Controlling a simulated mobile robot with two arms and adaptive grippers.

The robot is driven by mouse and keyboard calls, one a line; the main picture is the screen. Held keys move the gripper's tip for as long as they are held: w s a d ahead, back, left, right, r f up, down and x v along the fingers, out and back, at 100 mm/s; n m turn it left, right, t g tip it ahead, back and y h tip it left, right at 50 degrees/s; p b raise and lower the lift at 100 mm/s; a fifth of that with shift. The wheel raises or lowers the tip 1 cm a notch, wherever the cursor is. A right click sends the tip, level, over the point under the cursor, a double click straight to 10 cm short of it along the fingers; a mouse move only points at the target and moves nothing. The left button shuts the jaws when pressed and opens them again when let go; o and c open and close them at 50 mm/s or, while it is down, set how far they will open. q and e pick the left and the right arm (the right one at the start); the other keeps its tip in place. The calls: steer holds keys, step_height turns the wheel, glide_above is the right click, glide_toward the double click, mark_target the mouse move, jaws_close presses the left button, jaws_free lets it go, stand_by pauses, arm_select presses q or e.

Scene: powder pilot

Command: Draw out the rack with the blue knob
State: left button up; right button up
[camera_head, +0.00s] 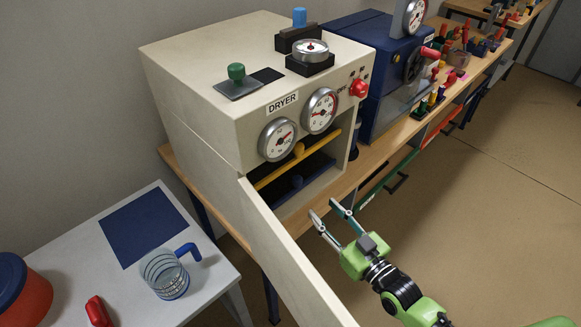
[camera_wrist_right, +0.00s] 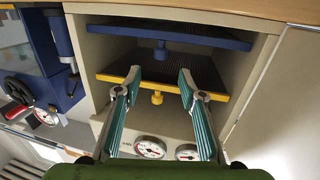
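The dryer (camera_head: 215,125) stands with its door (camera_head: 285,260) swung open. Inside, a blue rack (camera_head: 285,192) with a blue knob (camera_head: 297,181) sits below a yellow rack (camera_head: 270,177) with a yellow knob (camera_head: 298,149). The right wrist view is upside down: the blue knob (camera_wrist_right: 161,52) shows above the yellow knob (camera_wrist_right: 157,97). Both racks are inside the chamber. My right gripper (camera_head: 323,208) is open and empty in front of the opening, apart from both knobs; its spread fingers (camera_wrist_right: 152,84) point at the chamber. My left gripper is not in view.
The open door stands left of my right gripper. A blue machine (camera_head: 375,60) is right of the dryer on the wooden bench. A white table (camera_head: 115,280) at left holds a glass jug (camera_head: 165,275) and a blue mat (camera_head: 142,226). Floor is free at right.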

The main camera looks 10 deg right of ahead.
steer(key=r, duration=0.1)
glide_toward(301, 182)
steer(key=x, duration=0.3)
steer(key=p+x, duration=0.1)
steer(key=x, duration=0.6)
steer(key=shift+w+a+r, duration=0.1)
steer(key=shift+w+a, duration=0.1)
steer(key=shift+w, duration=0.15)
steer(key=shift+w+a, duration=0.2)
steer(key=shift+w, duration=0.15)
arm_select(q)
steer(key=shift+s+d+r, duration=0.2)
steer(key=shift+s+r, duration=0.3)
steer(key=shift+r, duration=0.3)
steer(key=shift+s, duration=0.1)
arm_select(e)
jaws_close()
